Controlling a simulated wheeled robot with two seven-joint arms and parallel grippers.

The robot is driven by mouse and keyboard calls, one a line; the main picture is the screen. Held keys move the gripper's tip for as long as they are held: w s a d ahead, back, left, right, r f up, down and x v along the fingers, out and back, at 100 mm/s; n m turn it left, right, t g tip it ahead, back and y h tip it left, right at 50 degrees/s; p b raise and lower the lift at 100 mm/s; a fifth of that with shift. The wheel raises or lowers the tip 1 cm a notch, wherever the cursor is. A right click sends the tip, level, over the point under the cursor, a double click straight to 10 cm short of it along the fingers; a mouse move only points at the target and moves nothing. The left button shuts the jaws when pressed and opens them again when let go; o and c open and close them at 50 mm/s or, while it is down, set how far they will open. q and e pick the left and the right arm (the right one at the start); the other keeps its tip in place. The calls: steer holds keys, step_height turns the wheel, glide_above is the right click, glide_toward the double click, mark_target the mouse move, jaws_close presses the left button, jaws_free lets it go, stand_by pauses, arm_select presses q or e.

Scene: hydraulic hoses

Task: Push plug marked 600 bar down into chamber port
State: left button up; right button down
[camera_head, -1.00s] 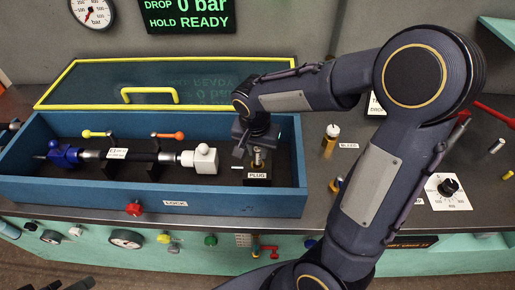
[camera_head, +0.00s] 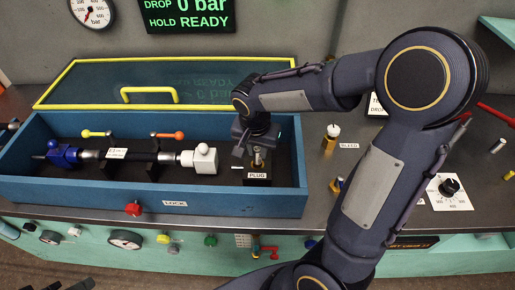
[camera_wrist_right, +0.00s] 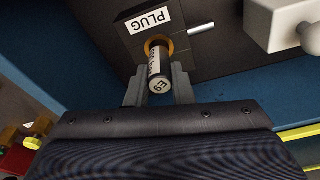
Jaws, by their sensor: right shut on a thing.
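The plug (camera_wrist_right: 160,72) is a small metallic cylinder with a white printed band; its end label reads like "E9", and I cannot read 600 bar. In the right wrist view it stands in line with a brass-ringed port (camera_wrist_right: 149,46) beside a PLUG label. How deep it sits is unclear. My right gripper (camera_wrist_right: 159,88) is shut on the plug, one finger on each side. In the head view the right gripper (camera_head: 254,146) is over the PLUG block (camera_head: 257,181) at the right end of the blue chamber (camera_head: 120,195). I cannot make out my left gripper.
The hose assembly (camera_head: 140,156) lies in the chamber left of the plug, with a white end fitting (camera_head: 203,160) close by. The chamber's yellow-edged lid (camera_head: 150,85) stands open behind. A brass fitting (camera_head: 330,140) and a dial (camera_head: 449,188) are on the bench to the right.

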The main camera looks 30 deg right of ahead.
mark_target(257, 158)
steer(key=shift+f+b, duration=1.8)
steer(key=c, duration=1.2)
jaws_free()
steer(key=r, duration=0.5)
steer(key=s+r, duration=0.1)
steer(key=r, duration=0.1)
steer(key=shift+a+r, duration=0.4)
